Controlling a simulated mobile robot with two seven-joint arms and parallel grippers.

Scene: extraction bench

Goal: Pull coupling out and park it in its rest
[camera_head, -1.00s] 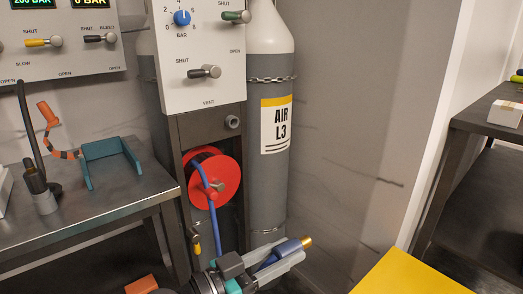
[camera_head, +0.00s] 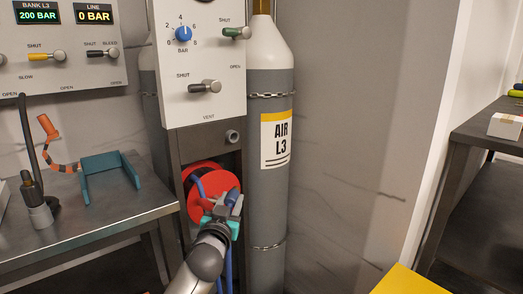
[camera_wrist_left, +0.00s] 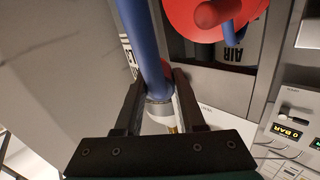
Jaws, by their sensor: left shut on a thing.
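My left gripper (camera_head: 225,205) is in front of the red hose reel (camera_head: 202,202) under the valve panel. It is shut on the coupling (camera_wrist_left: 160,108), with a blue body or hose (camera_wrist_left: 153,55) running out between the fingers in the left wrist view. A grey collar and a bit of brass show between the fingers; in the head view the grip is small and partly hidden. A grey round socket (camera_head: 232,136) sits on the cabinet front above the reel, apart from the gripper; I cannot tell whether it is the rest. My right gripper is out of view.
A grey gas cylinder (camera_head: 267,205) labelled AIR L3 stands right of the reel, chained. The steel bench (camera_head: 110,220) at left carries a teal bracket (camera_head: 108,172) and a black hose fitting in a grey holder (camera_head: 41,215). A yellow surface (camera_head: 408,281) is at bottom right.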

